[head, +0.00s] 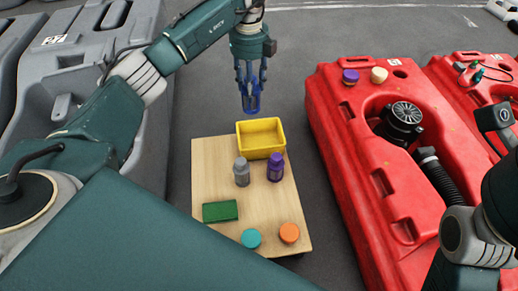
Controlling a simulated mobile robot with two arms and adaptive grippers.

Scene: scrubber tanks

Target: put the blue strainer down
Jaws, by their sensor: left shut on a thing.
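My left gripper (251,84) hangs fingers-down at the top middle of the head view, beyond the yellow bin. It is shut on the blue strainer (252,104), a small blue piece between and below the fingertips. The fingers hide part of the strainer. The strainer appears held up, apart from the bin and the board. My right arm comes in at the right edge, but its gripper does not show clearly.
A wooden board (209,164) bears a yellow bin (260,148), a grey bottle (242,174), a purple bottle (275,170), a green block (220,211), a teal cap (251,238) and an orange cap (289,233). Red tanks (345,140) stand right, grey tanks (95,60) left.

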